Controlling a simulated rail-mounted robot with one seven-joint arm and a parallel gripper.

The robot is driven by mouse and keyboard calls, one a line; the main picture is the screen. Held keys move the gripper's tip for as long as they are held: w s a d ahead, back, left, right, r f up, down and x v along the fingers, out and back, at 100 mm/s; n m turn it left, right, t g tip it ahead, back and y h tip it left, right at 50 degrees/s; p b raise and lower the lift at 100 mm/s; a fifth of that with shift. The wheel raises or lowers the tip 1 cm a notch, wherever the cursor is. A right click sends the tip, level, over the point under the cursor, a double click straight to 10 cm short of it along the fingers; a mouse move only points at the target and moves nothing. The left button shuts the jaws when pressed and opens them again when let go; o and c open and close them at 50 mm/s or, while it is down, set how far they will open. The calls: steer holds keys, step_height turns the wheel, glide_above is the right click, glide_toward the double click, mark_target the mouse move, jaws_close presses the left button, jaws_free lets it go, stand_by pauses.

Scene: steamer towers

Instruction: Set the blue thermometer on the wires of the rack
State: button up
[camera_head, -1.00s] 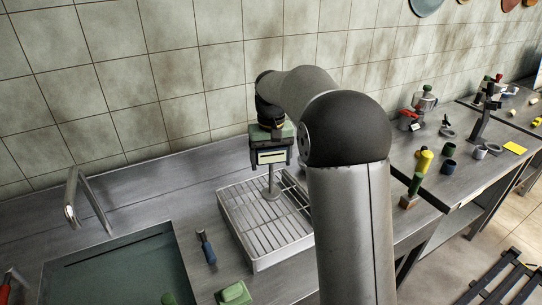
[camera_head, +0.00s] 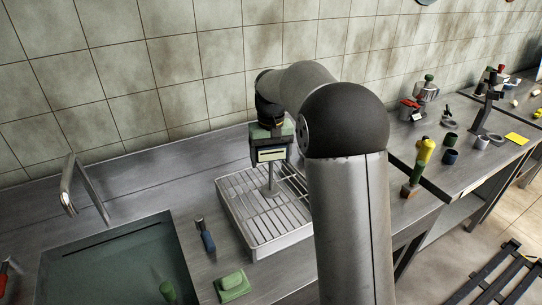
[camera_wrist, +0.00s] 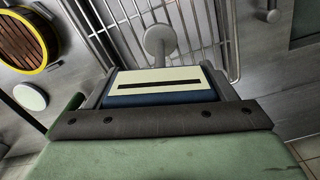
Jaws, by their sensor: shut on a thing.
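My gripper (camera_head: 270,154) is shut on the blue thermometer (camera_wrist: 160,98), which has a cream face (camera_wrist: 158,80) with a dark slot. The cream face also shows between the jaws in the head view (camera_head: 271,155). A thin grey stem with a round grey foot (camera_head: 272,190) reaches down below the thermometer; the foot also shows in the wrist view (camera_wrist: 158,40). The wire rack (camera_head: 256,253) is a grey tray with parallel wires on the counter. The foot is over its wires toward the back; I cannot tell whether it touches them.
A sink (camera_head: 110,275) with a tap (camera_head: 68,190) lies left of the rack. A dark-blue-handled tool (camera_head: 206,238) and a green sponge (camera_head: 233,284) lie between. Right of my arm, a yellow bottle (camera_head: 425,152) and several cups stand on the counter.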

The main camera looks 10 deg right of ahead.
steer(key=shift+f, duration=0.4)
steer(key=o, duration=1.6)
step_height(320, 180, up, 17)
steer(key=shift+r, duration=0.2)
